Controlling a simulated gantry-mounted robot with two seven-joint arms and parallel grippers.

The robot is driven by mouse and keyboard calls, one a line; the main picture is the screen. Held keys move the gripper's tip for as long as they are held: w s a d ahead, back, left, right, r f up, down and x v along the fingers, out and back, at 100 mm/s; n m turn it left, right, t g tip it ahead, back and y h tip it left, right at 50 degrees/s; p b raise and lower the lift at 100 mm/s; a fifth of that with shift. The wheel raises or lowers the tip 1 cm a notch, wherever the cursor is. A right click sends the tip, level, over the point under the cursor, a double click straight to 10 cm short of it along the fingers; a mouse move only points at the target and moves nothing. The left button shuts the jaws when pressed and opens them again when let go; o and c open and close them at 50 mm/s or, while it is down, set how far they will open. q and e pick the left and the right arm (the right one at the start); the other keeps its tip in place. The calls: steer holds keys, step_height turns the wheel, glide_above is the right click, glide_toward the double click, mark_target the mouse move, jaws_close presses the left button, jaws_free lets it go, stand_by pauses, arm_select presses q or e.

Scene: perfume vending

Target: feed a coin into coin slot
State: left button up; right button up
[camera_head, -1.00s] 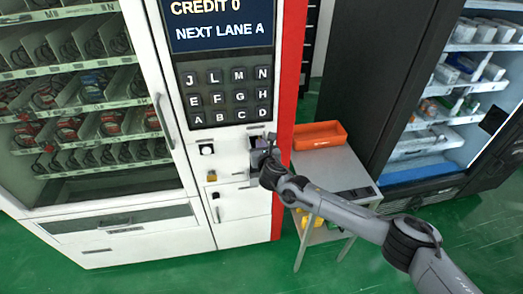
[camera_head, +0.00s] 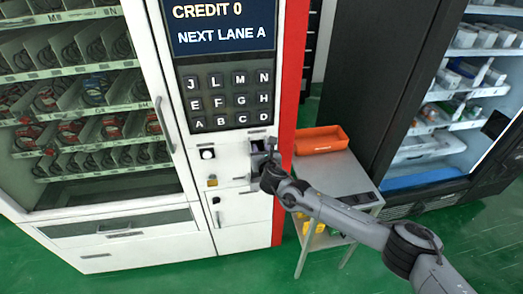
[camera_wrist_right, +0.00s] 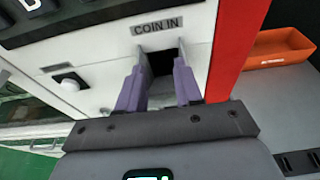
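The coin slot is a dark recess under a "COIN IN" label (camera_wrist_right: 157,26) on the white vending machine front. The recess (camera_wrist_right: 160,62) shows in the right wrist view just beyond my fingertips. My right gripper (camera_wrist_right: 159,72) has its two purple fingers apart, one on each side of the recess as seen from the wrist. I see no coin between them. In the head view my right gripper (camera_head: 267,153) is at the slot area below the keypad (camera_head: 228,98). Whether the fingertips touch the panel cannot be told. No coin shows in either view. My left gripper is out of view.
The machine's screen (camera_head: 219,26) reads "CREDIT 0" and "NEXT LANE A". A grey side table (camera_head: 334,174) with an orange tray (camera_head: 320,139) stands right of the red edge strip (camera_head: 290,90). A dark fridge (camera_head: 378,80) is farther right. Green floor is open in front.

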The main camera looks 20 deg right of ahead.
steer(key=shift+s, duration=0.1)
steer(key=v, duration=1)
steer(key=shift+s, duration=0.3)
steer(key=shift+r, duration=0.1)
stand_by(0.3)
